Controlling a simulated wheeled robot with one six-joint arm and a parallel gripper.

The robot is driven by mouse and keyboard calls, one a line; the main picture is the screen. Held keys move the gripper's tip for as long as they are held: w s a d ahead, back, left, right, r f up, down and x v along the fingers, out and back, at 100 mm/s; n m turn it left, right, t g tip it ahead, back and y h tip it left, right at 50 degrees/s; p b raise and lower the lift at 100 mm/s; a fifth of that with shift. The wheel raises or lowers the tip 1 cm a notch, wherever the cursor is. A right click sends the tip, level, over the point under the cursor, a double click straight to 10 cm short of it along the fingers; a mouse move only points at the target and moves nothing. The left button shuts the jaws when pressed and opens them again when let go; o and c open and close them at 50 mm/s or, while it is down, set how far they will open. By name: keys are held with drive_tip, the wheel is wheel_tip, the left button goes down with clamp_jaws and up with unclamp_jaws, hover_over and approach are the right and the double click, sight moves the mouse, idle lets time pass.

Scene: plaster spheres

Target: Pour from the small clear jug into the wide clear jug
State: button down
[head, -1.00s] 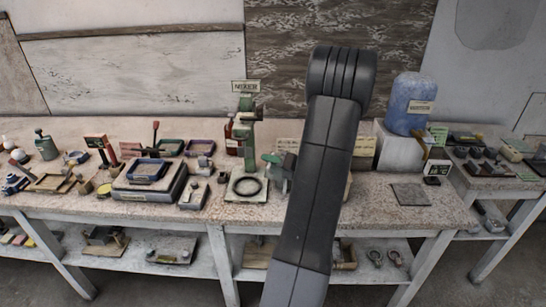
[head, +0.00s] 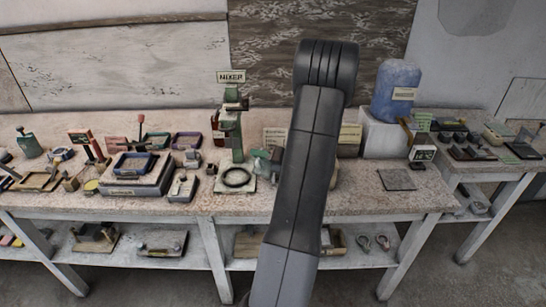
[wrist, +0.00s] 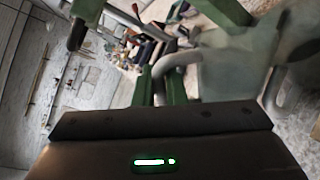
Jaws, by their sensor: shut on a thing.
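In the wrist view my gripper (wrist: 162,88) has its green fingers closed around the curved pale handle of a see-through vessel. Its pale, blurred body (wrist: 232,68) fills the upper right of that view; I take it to be the small clear jug. Its contents and tilt cannot be made out. In the head view my dark arm hides the gripper and whatever it holds. A small greenish shape (head: 262,160) shows at the arm's left edge, partly hidden, and I cannot tell what it is. I cannot clearly pick out the wide clear jug in either view.
A green mixer stand (head: 231,135) with a black ring on its base stands left of my arm. Trays and boxes (head: 140,170) crowd the bench's left part. A blue bottle (head: 396,90) stands on a white block at right. The front right bench (head: 365,200) is mostly bare.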

drive_tip(key=shift+w+d+r+m+g+p, duration=0.15)
drive_tip(key=shift+w+r+m+p, duration=0.25)
drive_tip(key=shift+p, duration=0.95)
drive_tip(key=shift+w+d+r+m+g+p, duration=0.15)
drive_tip(key=shift+w+r+m+p, duration=0.25)
drive_tip(key=shift+p, duration=0.9)
drive_tip(key=shift+r, duration=0.1)
drive_tip(key=shift+w+d+r+m, duration=0.15)
drive_tip(key=shift+w+r+m, duration=0.15)
drive_tip(key=shift+m, duration=0.2)
drive_tip(key=shift+w+d+r+m+g, duration=0.15)
drive_tip(key=shift+w+r+m+g, duration=0.15)
drive_tip(key=shift+w+m, duration=0.1)
idle(0.8)
drive_tip(key=shift+w+d+r+m, duration=0.15)
drive_tip(key=shift+w+r+m, duration=0.1)
drive_tip(key=shift+w+m, duration=0.15)
idle(0.4)
